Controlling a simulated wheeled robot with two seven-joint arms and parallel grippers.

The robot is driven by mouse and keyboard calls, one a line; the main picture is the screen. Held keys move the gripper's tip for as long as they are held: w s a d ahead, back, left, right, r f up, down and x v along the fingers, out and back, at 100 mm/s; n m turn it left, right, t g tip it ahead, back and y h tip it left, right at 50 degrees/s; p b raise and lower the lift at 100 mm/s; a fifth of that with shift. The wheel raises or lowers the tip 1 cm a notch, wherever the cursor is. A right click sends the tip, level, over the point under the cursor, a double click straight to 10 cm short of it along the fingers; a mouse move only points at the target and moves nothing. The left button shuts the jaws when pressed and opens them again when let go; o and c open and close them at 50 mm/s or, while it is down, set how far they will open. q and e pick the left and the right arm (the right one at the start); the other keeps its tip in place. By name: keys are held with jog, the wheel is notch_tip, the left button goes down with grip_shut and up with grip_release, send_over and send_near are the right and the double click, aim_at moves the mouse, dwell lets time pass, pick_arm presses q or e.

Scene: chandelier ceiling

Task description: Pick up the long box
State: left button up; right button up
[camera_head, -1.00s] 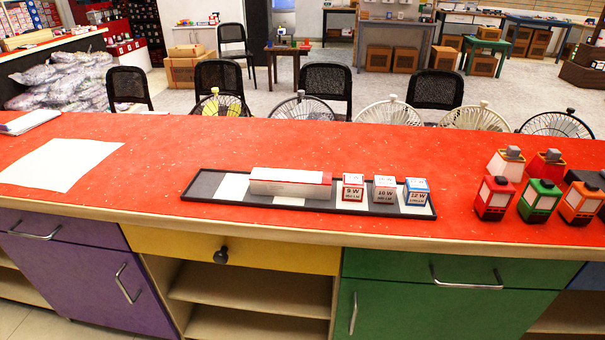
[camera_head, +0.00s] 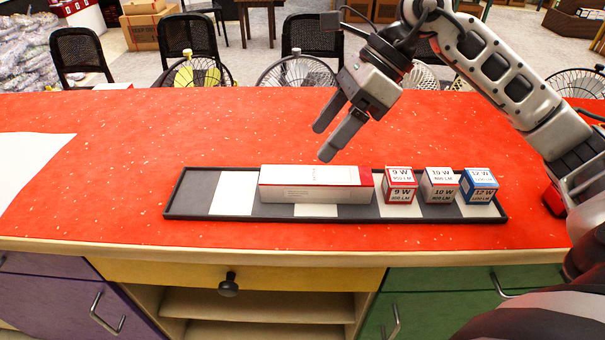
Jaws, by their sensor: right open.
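My right gripper (camera_head: 321,143) is in the air behind and above the box, fingers pointing down and left. It is open and empty, apart from the box. My left gripper is not in view.
A red-and-white 9 W box (camera_head: 399,186), a white 10 W box (camera_head: 439,185) and a blue 12 W box (camera_head: 478,186) stand right of the long box on the tray. White paper (camera_head: 30,170) lies at the left. The counter behind the tray is clear.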

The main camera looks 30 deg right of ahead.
jog(key=w+d+r+h, duration=0.1)
jog(key=d+h, duration=0.2)
jog(key=d, duration=0.3)
send_near(318, 175)
jog(key=shift+t, duration=0.3)
jog(key=x, duration=0.5)
jog(key=shift+s+d+f+b, duration=0.1)
jog(key=shift+s+f+b, duration=0.05)
jog(key=shift+f+b, duration=0.15)
jog(key=shift+x, duration=2.65)
jog(key=shift+r, duration=0.1)
jog(key=c, duration=1.1)
